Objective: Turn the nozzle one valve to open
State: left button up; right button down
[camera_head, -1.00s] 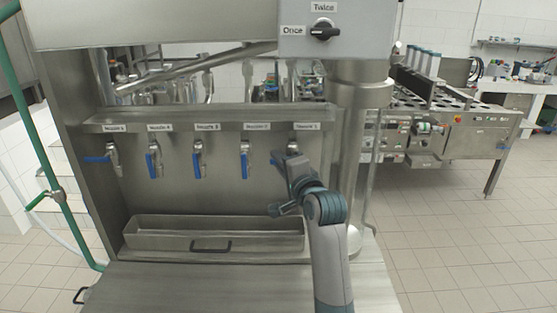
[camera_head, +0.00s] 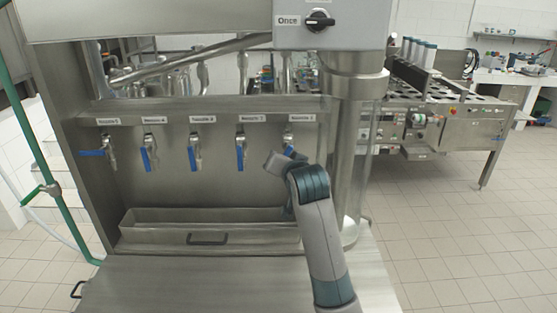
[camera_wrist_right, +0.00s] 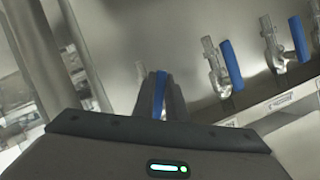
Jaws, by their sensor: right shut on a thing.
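The nozzle one tap (camera_head: 289,138) is the rightmost in the row on the steel back panel. My right gripper (camera_head: 279,160) is at this tap and hides most of its handle in the head view. In the right wrist view, the blue nozzle one valve handle (camera_wrist_right: 160,80) shows between the dark fingers of my right gripper (camera_wrist_right: 164,97), which are shut on it. The tap's tip (camera_wrist_right: 141,72) shows just left of the fingers. The exact angle of the handle is hard to tell. My left gripper is out of view.
The nozzle two handle (camera_head: 241,158) hangs down close by on the left. The leftmost handle (camera_head: 92,153) lies sideways. A steel trough (camera_head: 150,239) sits below the taps. A thick column (camera_head: 350,150) stands right of my arm. A switch box (camera_head: 318,40) is above.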

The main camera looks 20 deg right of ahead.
jog(key=shift+s+d+f+n+g+h, duration=0.1)
jog(key=shift+d+f+n+g+h, duration=0.15)
jog(key=shift+n, duration=0.25)
jog(key=shift+s+d+n+g+h, duration=0.1)
jog(key=shift+d+n+h, duration=0.05)
jog(key=shift+n+h, duration=0.3)
jog(key=shift+d+n+g+h, duration=0.25)
jog(key=shift+d+n+h, duration=0.25)
jog(key=shift+n, duration=0.55)
jog(key=shift+s+f, duration=0.1)
jog(key=c, duration=1.8)
grip_release()
